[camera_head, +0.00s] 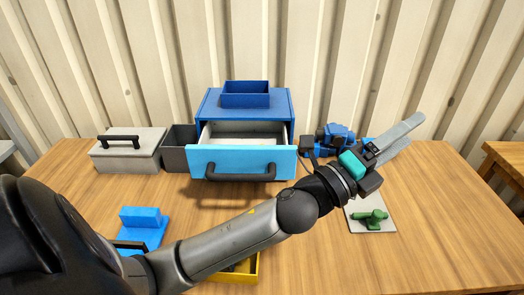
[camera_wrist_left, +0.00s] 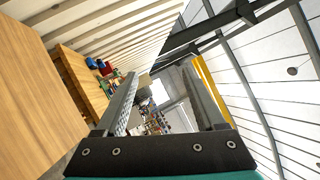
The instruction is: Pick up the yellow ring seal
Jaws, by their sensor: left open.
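I cannot make out a yellow ring seal in either view. The blue drawer unit (camera_head: 209,105) at the back middle has its light blue drawer (camera_head: 213,161) pulled open. The drawer's inside is only partly visible, and I cannot tell what lies in it. My left arm crosses the picture, and my left gripper (camera_head: 408,134) is at the right, raised over the table, empty and pointing up and right. In the left wrist view its fingers (camera_wrist_left: 163,82) are apart with nothing between them. My right gripper is not in view.
A grey lidded box (camera_head: 126,155) and a dark bin (camera_head: 180,152) stand left of the drawer unit. A blue bin (camera_head: 246,94) sits on top. A blue tool (camera_head: 335,138) and a green part (camera_head: 371,220) on a pale plate are right. My arm partly hides a yellow tray (camera_head: 235,279).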

